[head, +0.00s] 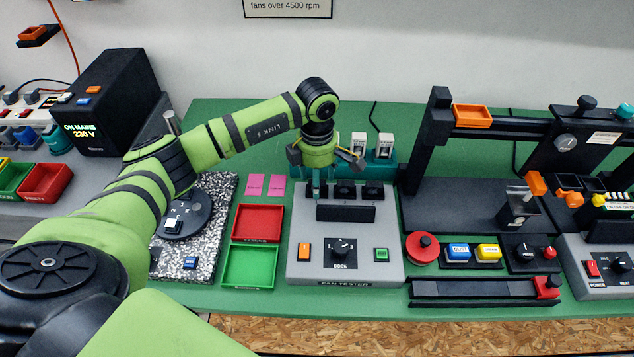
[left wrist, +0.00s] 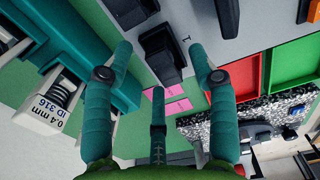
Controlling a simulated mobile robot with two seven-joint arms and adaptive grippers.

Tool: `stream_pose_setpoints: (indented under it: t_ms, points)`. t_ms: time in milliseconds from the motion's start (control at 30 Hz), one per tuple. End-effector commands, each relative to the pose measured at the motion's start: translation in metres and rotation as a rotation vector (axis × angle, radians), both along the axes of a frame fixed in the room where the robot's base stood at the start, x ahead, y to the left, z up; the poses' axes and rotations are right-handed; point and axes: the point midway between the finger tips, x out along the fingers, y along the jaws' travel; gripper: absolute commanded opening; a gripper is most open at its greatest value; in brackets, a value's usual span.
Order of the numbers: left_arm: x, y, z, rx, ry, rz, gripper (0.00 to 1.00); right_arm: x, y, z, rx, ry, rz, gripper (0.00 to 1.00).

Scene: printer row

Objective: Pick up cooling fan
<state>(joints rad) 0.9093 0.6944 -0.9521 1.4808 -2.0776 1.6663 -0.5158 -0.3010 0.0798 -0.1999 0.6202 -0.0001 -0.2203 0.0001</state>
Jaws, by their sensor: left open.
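The grey fan tester (head: 300,258) stands on the green table, with a dock knob, an orange button and a green button. Small black units (head: 345,190) stand along its back edge; I cannot tell for certain which is the cooling fan. My left gripper (head: 318,188) points down over the tester's back left corner and hides what is under it. In the left wrist view, its teal fingers are apart, and a black unit (left wrist: 160,55) beside the mark 1 shows beyond and between them. I see no contact. My right gripper is not in view.
A teal rack with white-labelled nozzles (head: 385,147) stands close behind the gripper. Pink notes (head: 277,186), a red tray (head: 234,223) and a green tray (head: 229,267) lie left of the tester. A black gantry frame (head: 412,150) stands to the right.

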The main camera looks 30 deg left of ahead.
Motion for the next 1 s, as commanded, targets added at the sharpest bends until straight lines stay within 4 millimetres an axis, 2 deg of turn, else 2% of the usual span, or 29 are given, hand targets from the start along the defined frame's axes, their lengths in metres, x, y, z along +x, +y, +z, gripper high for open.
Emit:
stream_pose_setpoints:
  t_ms: [167, 200, 300, 333, 767, 867, 1000]
  points:
    - [0.000, 0.000, -0.001, -0.001, 0.000, -0.001, 0.58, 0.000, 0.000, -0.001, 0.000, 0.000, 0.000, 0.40]
    - [0.000, 0.000, -0.001, -0.001, 0.000, -0.001, 0.50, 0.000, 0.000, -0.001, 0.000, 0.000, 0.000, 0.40]
    - [0.000, 0.000, -0.001, -0.001, 0.000, -0.001, 0.15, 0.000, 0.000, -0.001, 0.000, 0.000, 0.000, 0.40]
    - [0.000, 0.000, -0.001, -0.001, 0.000, -0.001, 0.10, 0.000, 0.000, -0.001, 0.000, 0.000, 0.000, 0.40]
    - [0.000, 0.000, 0.002, 0.000, -0.001, 0.000, 0.10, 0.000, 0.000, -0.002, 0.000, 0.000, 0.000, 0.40]
    - [0.001, -0.001, 0.007, -0.002, -0.003, -0.001, 0.10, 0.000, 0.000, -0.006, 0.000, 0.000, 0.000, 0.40]
    - [0.002, -0.001, 0.025, -0.002, -0.007, -0.001, 0.10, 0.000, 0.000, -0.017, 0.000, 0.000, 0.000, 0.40]
